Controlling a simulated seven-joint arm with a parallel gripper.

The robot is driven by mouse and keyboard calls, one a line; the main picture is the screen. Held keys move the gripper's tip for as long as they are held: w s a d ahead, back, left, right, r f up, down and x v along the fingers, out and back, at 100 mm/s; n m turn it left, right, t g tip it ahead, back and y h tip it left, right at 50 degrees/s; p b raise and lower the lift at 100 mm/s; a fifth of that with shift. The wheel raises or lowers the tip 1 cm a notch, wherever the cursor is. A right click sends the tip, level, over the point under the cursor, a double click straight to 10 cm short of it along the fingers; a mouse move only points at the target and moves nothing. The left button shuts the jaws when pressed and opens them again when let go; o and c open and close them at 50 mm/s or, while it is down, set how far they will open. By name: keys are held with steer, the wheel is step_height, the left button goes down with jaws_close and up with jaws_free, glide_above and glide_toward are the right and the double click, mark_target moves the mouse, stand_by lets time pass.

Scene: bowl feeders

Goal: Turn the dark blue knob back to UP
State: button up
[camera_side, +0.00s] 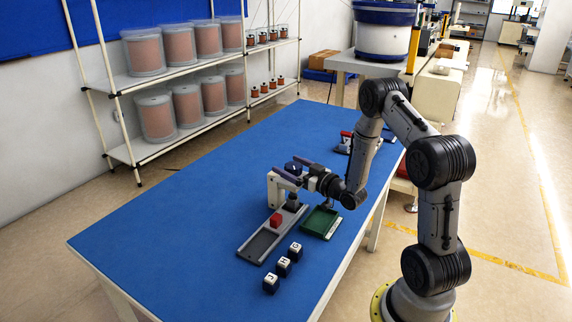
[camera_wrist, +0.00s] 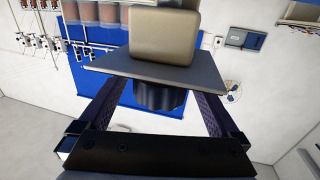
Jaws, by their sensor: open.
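The dark blue knob (camera_side: 292,168) is a small dark shape by the white stand (camera_side: 275,190) on the blue table in the side view. In the wrist view a dark round knob (camera_wrist: 160,96) shows below a grey plate, with a beige block (camera_wrist: 163,37) above it. My gripper (camera_side: 294,168) reaches in level from the right, its purple fingers to either side of the knob. In the wrist view my gripper (camera_wrist: 161,92) is open, with gaps between the fingers and the knob. The knob's pointer and any UP mark cannot be made out.
Lettered dark cubes (camera_side: 283,266) stand in front. A red-topped item (camera_side: 345,137) is farther back. The table's left part is clear.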

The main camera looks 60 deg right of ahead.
steer(key=shift+x, duration=1.05)
steer(key=c, duration=1.4)
